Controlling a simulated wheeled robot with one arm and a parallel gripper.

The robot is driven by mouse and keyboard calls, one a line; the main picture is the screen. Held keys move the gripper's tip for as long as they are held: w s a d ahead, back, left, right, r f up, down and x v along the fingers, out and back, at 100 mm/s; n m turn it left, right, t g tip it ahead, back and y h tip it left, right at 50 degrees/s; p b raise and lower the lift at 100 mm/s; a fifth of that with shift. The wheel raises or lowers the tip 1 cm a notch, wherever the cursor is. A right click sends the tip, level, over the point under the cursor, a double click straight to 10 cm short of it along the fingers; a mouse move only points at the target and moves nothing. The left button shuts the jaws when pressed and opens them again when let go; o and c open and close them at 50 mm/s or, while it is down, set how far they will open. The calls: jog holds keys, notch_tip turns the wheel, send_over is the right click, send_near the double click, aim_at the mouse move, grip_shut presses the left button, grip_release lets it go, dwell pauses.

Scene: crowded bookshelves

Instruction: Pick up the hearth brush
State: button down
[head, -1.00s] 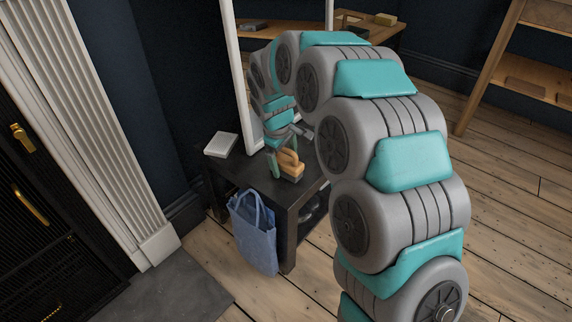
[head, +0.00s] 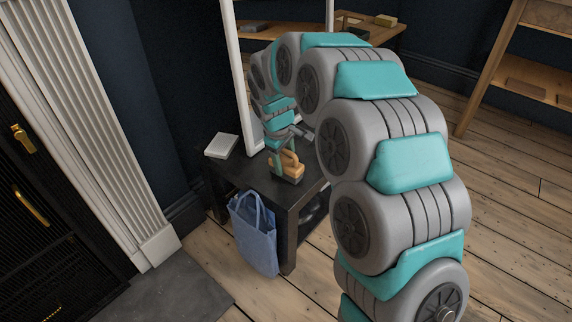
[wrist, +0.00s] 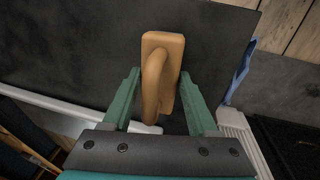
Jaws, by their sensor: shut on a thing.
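The hearth brush (head: 289,170) is a tan wooden block with a raised loop handle and a dark underside. It appears to rest on the black low table (head: 243,176), near its front edge. My gripper (head: 281,163) reaches down over it from above and is shut on it. In the wrist view the brush (wrist: 159,80) lies between the two green fingers of my gripper (wrist: 159,88), with the handle pointing toward the camera. The bristles are mostly hidden.
A pale book or box (head: 222,145) lies at the table's back left. A blue bag (head: 254,233) hangs at its front. A white frame (head: 240,85) stands behind my gripper. A white fireplace surround (head: 100,130) is at left, and wooden shelves (head: 500,65) at right.

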aim_at(285, 150)
jog(key=shift+r, duration=0.15)
jog(key=shift+r, duration=1.75)
jog(key=s+d, duration=0.3)
jog(key=s, duration=0.4)
jog(key=s+d+r, duration=0.1)
jog(key=s+d, duration=0.2)
jog(key=s, duration=0.4)
jog(key=shift+s+d+r+b, duration=0.15)
jog(key=shift+s+b, duration=0.25)
